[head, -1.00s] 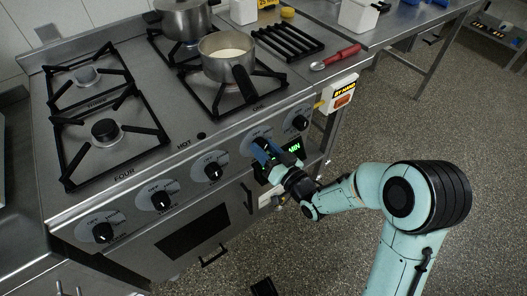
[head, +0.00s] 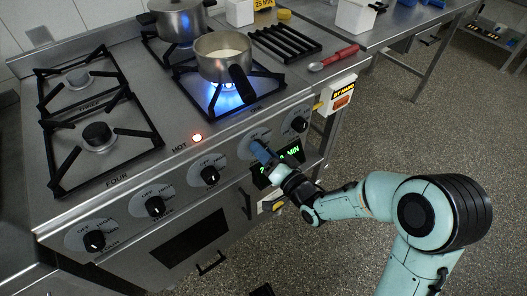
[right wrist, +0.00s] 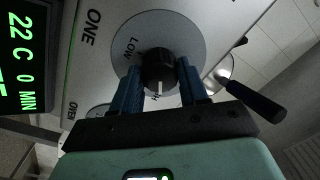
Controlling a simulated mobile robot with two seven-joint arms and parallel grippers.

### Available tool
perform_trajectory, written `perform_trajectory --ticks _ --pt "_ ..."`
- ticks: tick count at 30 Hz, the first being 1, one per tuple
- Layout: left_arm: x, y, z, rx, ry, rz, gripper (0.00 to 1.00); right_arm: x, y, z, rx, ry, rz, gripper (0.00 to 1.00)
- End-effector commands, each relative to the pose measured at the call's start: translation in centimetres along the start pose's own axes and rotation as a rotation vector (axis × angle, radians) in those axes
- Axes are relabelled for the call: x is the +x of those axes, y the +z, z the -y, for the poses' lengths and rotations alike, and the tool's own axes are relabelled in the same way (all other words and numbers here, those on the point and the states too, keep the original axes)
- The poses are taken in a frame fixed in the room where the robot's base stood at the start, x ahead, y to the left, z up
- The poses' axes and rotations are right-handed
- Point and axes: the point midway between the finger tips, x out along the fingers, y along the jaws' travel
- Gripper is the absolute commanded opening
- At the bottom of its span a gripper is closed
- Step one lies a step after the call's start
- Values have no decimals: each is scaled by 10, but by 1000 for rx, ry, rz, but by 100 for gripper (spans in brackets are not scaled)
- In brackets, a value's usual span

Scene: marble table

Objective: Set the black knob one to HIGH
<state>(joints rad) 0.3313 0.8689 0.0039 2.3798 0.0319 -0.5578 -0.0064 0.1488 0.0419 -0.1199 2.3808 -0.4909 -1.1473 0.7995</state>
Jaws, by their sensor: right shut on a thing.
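The black knob one (right wrist: 158,66) sits on a grey dial (right wrist: 190,30) beside the word ONE in the right wrist view. The blue fingers of my right gripper (right wrist: 158,85) are shut on it, one on each side. The knob's white mark points down the picture, toward partly hidden letters ending in H; LOW shows at the upper left of the dial. In the head view my right gripper (head: 262,150) is at the stove's front panel and hides most of this knob. Blue flame (head: 226,100) burns under the front pan (head: 222,58). My left gripper is not in view.
Other black knobs (head: 209,175) line the panel on both sides. A lit green display (right wrist: 22,60) is close to my right gripper. The front pan's handle (head: 240,84) sticks out toward the panel. Open floor lies to the right.

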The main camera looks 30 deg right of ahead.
Motion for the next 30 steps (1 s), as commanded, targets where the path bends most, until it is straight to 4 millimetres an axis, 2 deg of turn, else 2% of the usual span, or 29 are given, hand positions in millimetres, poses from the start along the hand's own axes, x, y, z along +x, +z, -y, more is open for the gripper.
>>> perform_trajectory --ticks 8,9,11,23,30 --pt "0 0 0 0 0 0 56 0 0 0 0 0 0 13" --pt "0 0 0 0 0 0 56 0 0 0 0 0 0 50" --pt "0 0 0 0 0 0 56 0 0 0 -1 0 0 69" --pt "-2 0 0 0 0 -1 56 0 0 0 -33 0 2 69" --pt "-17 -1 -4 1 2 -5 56 0 -2 3 -272 -2 11 69"
